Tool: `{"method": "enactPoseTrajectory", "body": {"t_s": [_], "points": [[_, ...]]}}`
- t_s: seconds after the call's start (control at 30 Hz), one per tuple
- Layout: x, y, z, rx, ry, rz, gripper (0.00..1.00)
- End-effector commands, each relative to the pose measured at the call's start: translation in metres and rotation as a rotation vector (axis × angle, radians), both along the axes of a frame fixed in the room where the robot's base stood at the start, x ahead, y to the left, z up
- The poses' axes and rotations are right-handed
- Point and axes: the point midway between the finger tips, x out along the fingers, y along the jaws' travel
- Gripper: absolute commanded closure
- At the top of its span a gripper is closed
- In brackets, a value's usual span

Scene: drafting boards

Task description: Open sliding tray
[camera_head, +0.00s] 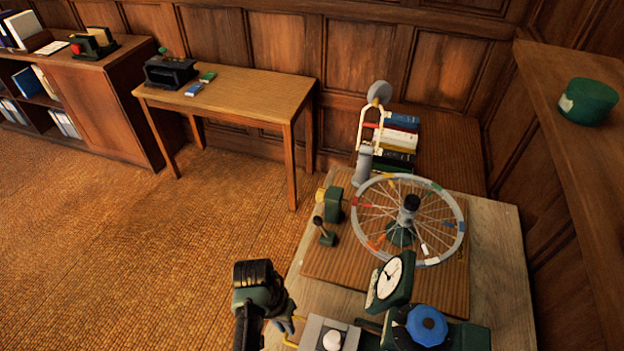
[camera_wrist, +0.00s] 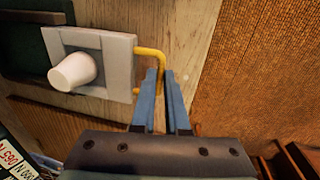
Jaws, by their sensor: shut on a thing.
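The sliding tray looks like a light grey square plate (camera_wrist: 118,60) with a white knob or cup (camera_wrist: 75,72) on it. A yellow bent handle (camera_wrist: 150,51) sticks out from its side. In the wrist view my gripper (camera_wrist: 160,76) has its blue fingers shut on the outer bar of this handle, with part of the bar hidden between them. In the head view my gripper (camera_head: 290,326) is at the bottom, just left of the grey plate (camera_head: 311,331). The lower part of the plate is cut off by the picture's edge.
The wooden bench (camera_head: 508,255) bears a spoked wheel (camera_head: 455,215), a dial gauge (camera_head: 389,278), a blue knob (camera_head: 427,325) and a small lever (camera_head: 319,226). Bare floor (camera_head: 190,260) lies left of the bench. A side table (camera_head: 250,90) stands farther back.

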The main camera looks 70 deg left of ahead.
Motion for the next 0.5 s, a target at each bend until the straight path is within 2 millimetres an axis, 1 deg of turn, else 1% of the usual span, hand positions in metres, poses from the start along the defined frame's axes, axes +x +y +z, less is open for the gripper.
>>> {"method": "enactPoseTrajectory", "body": {"t_s": [0.03,0.1,0.37,0.4,0.47,0.5], "points": [[-0.0025,0.0038,0.0002,0.004,-0.003,0.002,1.0],[-0.0044,0.0052,0.0004,0.004,-0.003,0.001,1.0],[-0.0042,0.0051,0.0006,0.004,-0.003,0.0,1.0],[-0.0041,0.005,0.0006,0.004,-0.003,0.0,0.81],[-0.004,0.0048,0.0005,0.004,-0.003,0.0,0.7],[-0.0041,0.0048,0.0004,0.003,-0.003,0.0,0.63]]}}
